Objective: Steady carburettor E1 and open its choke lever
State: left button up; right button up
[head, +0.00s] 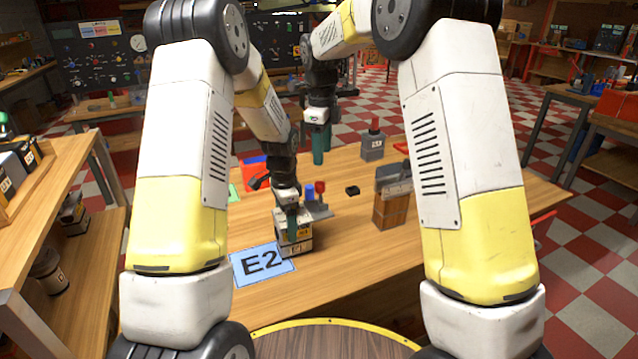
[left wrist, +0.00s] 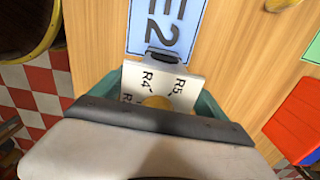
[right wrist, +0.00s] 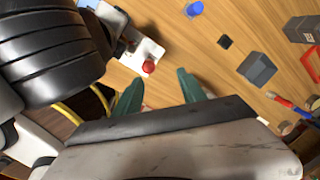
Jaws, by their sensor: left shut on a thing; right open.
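No label E1 is readable. My left gripper (head: 292,222) is shut on a small boxy unit (head: 296,244) with a pale top, beside a blue E2 card (head: 262,262). In the left wrist view its teal fingers flank the unit's white top (left wrist: 187,84), marked R4 and R5, with a yellow round part. I cannot tell whether this unit is the carburettor, and no choke lever is clear. My right gripper (head: 319,145) is open and empty, above the table beyond the left one. Its teal fingers stand apart in the right wrist view (right wrist: 160,85).
A small black cube (head: 352,190), a brown block (head: 391,211) and a grey red-topped unit (head: 373,146) stand further right. The table's front right is clear.

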aim_at(319, 182)
jog(key=shift+m+g, duration=0.3)
jog(key=shift+g, duration=0.1)
jog(key=f, duration=0.6)
jog(key=s+f, duration=0.1)
jog(key=f, duration=0.2)
jog(key=shift+a+f, duration=0.35)
jog(key=shift+a, duration=0.05)
grip_shut()
dwell(0.8)
